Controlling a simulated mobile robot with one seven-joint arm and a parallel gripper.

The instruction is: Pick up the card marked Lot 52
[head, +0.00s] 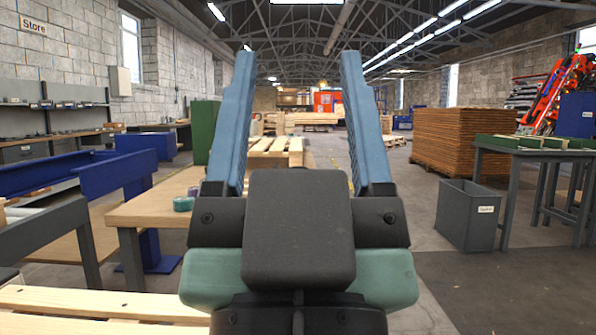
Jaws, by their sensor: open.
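My gripper (298,115) is in the middle of the head view, pointing away down the hall. Its two blue fingers stand wide apart with nothing between them. No card marked Lot 52 can be made out in this view. Small white labels show on the grey bin at the right and on the blue box at the far right, but their text is too small to read.
A wooden table (150,213) with tape rolls (184,203) stands left of my gripper, near blue steel frames (115,175). Pale pallet slats (90,303) lie at the lower left. A grey bin (468,215) and green-topped bench (530,148) stand right. Floor between is clear.

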